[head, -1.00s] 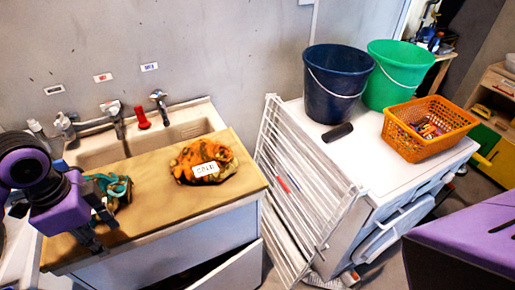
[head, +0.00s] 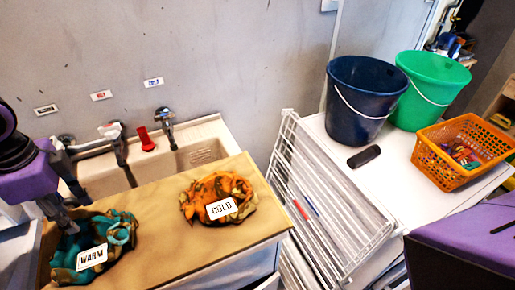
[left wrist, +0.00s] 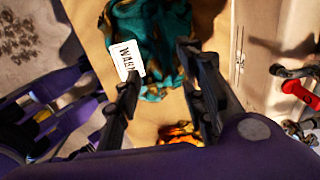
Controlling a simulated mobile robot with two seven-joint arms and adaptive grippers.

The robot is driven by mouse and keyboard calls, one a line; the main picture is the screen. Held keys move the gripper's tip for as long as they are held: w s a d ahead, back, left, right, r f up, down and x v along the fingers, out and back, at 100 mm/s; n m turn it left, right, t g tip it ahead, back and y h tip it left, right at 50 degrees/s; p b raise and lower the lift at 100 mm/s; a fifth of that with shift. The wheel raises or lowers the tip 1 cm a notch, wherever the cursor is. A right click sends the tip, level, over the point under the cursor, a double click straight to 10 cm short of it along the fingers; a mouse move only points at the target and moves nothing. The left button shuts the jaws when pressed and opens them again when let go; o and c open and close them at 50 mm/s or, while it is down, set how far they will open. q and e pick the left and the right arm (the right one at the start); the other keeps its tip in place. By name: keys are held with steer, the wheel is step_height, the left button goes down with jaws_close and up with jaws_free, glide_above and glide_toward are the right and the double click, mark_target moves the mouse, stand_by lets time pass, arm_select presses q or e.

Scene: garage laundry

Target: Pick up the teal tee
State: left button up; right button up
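The teal tee (head: 120,232), crumpled with dark and tan patches, lies at the left end of the wooden counter. A white "WARM" label (head: 92,257) is on it. My left gripper (head: 62,222) is at the tee's left edge in the head view. In the left wrist view, the fingers of my left gripper (left wrist: 160,75) are spread apart, with the teal tee (left wrist: 160,45) beyond and between their tips. Whether they touch the cloth I cannot tell. My right gripper is not in view.
An orange patterned cloth with a "COLD" label (head: 222,208) lies on the counter (head: 165,255) to the right. Behind are a sink (head: 200,152) and taps. A white drying rack (head: 325,205), two buckets (head: 360,100) and an orange basket (head: 460,155) stand to the right.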

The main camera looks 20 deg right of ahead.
mark_target(80, 221)
arm_select(q)
steer(key=f, duration=0.3)
steer(key=w+f, duration=0.1)
steer(key=shift+a+f, duration=0.15)
steer(key=shift+f, duration=0.25)
jaws_close()
steer(key=shift+r, duration=0.1)
